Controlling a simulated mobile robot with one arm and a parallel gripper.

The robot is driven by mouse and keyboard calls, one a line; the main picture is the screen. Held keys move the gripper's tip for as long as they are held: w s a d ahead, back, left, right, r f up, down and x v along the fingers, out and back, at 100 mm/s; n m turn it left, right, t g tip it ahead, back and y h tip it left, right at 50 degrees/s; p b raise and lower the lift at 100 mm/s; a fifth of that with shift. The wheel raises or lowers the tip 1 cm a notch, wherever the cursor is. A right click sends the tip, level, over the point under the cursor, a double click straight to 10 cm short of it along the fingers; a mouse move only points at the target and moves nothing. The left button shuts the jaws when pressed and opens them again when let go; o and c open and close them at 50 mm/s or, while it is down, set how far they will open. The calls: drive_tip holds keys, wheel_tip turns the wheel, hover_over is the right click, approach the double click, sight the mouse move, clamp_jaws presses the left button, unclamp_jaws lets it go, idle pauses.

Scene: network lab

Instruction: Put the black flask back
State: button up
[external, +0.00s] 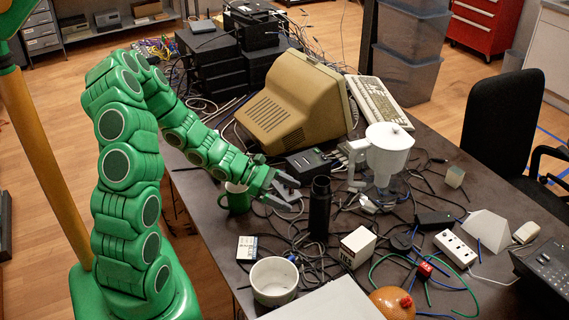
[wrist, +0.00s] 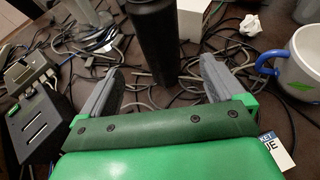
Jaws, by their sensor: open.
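The black flask (external: 319,208) stands upright on the dark table among loose cables. It also shows in the wrist view, at the top centre (wrist: 155,40), with its top cut off by the frame. My gripper (external: 290,192) is just left of the flask in the external view, low over the table. In the wrist view my gripper (wrist: 157,75) has its two grey fingers wide apart with nothing held. The flask is ahead of the gap between them, and I cannot tell whether its base lies between the fingertips.
A green mug (external: 237,199) stands under my wrist. A white mug (external: 274,281), small boxes (external: 357,246) and a white jug (external: 388,154) stand around the flask. A black box (external: 307,164) and beige monitor (external: 290,105) are behind. Cables cover much of the table.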

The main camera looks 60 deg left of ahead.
drive_tip(key=shift+s+a+r, duration=0.25)
drive_tip(key=shift+s+a, duration=0.1)
drive_tip(key=shift+s, duration=0.05)
